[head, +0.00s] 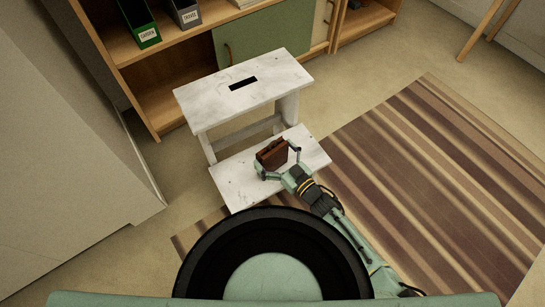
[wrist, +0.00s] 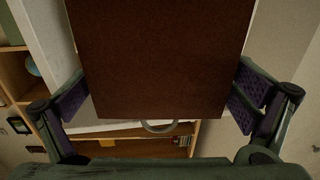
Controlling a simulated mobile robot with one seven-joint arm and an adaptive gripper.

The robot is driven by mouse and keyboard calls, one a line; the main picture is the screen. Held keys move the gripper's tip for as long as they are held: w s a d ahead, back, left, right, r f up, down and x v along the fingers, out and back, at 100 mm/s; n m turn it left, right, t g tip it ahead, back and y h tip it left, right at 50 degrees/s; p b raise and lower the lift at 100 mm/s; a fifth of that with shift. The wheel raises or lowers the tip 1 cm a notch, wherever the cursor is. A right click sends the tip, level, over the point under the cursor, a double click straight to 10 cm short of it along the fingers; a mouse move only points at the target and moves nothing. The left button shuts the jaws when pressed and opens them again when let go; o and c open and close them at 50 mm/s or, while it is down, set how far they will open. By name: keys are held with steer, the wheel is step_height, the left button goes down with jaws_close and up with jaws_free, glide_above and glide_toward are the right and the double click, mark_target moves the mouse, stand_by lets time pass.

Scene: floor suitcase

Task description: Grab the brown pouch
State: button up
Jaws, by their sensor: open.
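The brown pouch (head: 272,153) is a small boxy brown case on the lower step of a white step stool (head: 234,182). My gripper (head: 278,162) is at the pouch, with its fingers spread to either side of it. In the wrist view the pouch (wrist: 160,60) fills the middle as a flat dark brown face, with a ring-like handle (wrist: 158,127) at its lower edge. My gripper (wrist: 158,100) is open there, with one padded finger at each side of the pouch. Whether the pads touch it is hard to tell.
The stool's upper step (head: 215,98) rises behind the pouch. A wooden shelf unit (head: 165,95) with green and grey file boxes stands at the back. A striped rug (head: 430,180) lies to the right, and a pale cabinet (head: 65,150) stands left.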

steer(key=shift+w+a, duration=0.1)
steer(key=shift+w, duration=0.15)
steer(key=shift+c, duration=0.4)
steer(key=c, duration=1)
